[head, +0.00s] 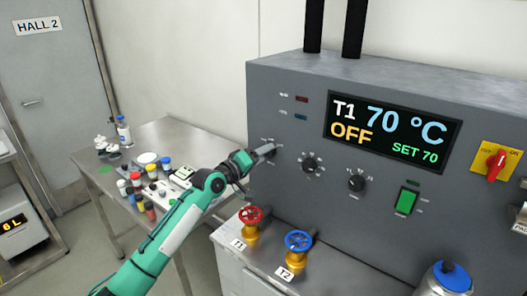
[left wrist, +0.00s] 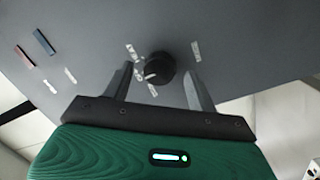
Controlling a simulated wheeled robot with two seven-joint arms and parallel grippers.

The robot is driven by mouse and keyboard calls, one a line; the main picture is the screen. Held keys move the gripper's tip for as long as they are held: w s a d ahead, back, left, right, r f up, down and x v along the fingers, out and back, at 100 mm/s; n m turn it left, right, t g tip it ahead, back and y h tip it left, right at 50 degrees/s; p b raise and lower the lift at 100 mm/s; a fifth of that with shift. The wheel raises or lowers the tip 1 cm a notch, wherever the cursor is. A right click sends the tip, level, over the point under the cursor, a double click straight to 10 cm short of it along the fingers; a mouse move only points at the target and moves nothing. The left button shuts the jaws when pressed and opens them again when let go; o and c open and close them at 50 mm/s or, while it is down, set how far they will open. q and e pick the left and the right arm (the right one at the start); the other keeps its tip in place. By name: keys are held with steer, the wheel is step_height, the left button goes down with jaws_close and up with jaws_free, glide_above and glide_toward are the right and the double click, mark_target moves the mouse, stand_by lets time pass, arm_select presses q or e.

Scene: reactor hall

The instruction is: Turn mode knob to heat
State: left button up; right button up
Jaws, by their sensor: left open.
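A grey control panel (head: 275,185) carries a row of black knobs. My left gripper (head: 264,150) is at the leftmost knob, which it mostly hides in the head view. The middle knob (head: 310,163) and the right knob (head: 357,183) stand clear. The display (head: 392,131) reads T1 70 °C, OFF, SET 70. My right gripper is not in view.
Red (head: 251,215) and blue (head: 298,240) valve wheels stand below the panel. A green switch (head: 406,201) and a red rotary switch (head: 496,162) are further right. A metal table (head: 190,140) with bottles and jars stands at left.

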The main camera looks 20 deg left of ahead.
arm_select(q)
steer(key=shift+w+d, duration=0.25)
steer(key=shift+w, duration=0.2)
steer(key=c, duration=1)
